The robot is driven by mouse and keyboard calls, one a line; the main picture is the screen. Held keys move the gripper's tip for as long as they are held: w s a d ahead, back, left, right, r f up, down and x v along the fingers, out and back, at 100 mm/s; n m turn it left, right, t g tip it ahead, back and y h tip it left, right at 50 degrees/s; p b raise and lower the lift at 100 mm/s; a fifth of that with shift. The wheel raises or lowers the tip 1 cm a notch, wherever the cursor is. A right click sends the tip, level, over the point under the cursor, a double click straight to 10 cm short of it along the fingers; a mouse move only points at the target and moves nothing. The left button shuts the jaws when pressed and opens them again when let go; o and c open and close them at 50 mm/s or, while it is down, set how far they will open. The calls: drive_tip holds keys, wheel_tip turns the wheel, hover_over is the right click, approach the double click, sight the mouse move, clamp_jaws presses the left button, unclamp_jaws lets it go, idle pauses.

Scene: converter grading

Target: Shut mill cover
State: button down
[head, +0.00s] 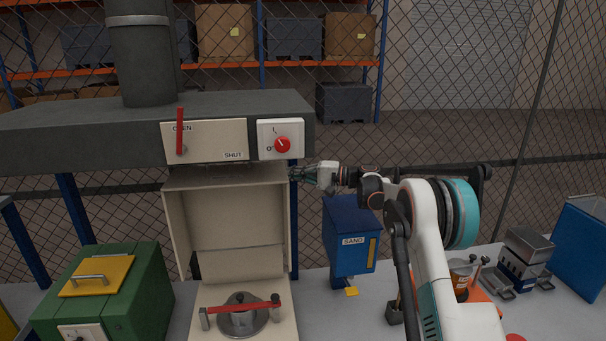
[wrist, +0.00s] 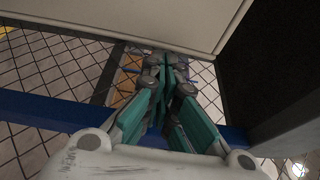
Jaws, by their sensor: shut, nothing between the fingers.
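My gripper (head: 300,174) is shut and empty. It is beside the upper right edge of an open-fronted cream cabinet (head: 230,215) under the dark hood. In the wrist view, its closed teal fingers (wrist: 168,62) point at the lower edge of a pale panel (wrist: 125,20); I cannot tell whether they touch. Nothing is labelled as a mill. A green box (head: 130,300) at the lower left has a yellow plate with a handle (head: 97,276) lying flat on top. I cannot tell whether this plate is the mill cover.
A round lidded vessel with a red bar (head: 240,306) stands below the cabinet. A blue SAND bin (head: 350,236) and a silver-and-blue device (head: 524,260) stand to the right.

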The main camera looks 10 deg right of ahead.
drive_tip(key=shift+w+a, duration=0.15)
drive_tip(key=shift+a, duration=0.15)
drive_tip(key=shift+s, duration=0.2)
